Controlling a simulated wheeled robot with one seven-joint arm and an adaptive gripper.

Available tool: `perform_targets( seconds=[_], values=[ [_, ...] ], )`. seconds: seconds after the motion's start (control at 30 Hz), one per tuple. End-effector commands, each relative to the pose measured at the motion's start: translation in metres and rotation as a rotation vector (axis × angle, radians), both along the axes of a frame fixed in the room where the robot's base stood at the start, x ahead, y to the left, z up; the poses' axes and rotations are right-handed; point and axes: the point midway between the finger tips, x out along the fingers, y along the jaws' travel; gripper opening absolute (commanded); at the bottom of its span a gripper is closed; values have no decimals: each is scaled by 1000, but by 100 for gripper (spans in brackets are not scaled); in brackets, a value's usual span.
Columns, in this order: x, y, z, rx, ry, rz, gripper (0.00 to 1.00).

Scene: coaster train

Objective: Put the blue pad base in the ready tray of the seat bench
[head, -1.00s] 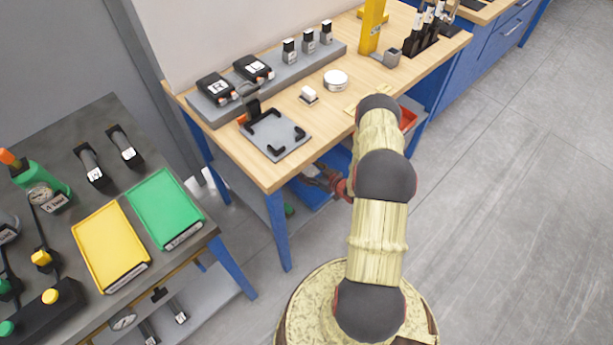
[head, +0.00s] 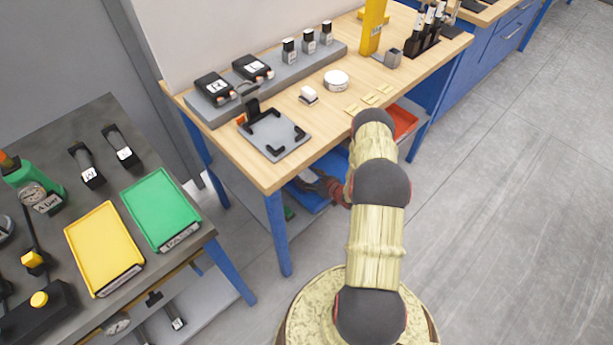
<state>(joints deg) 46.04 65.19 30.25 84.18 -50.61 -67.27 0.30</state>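I cannot pick out a blue pad base; a blue bin-like surface (head: 312,203) shows under the wooden bench, partly hidden by the bench top and my arm. My gripper (head: 312,185) is low under the bench's front edge, over or beside that blue surface. It is small and dark there, and I cannot tell whether it is open or holds anything. On the dark bench at left lie a green tray (head: 160,208) and a yellow tray (head: 103,246), both looking empty.
The wooden bench (head: 235,157) carries a grey plate with black corner brackets (head: 273,134), a white round tin (head: 336,80), a grey rail with black devices and a yellow post (head: 373,28). A red bin (head: 404,122) sits under it. Floor at right is clear.

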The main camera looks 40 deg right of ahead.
Motion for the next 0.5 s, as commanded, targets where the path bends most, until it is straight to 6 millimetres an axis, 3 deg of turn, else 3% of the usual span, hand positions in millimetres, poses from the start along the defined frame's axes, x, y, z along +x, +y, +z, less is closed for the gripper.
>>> perform_targets(
  seconds=[0.3,0.5],
  values=[
    [0,0,0,0,0,0,78],
    [0,0,0,0,0,0,78]
  ],
)
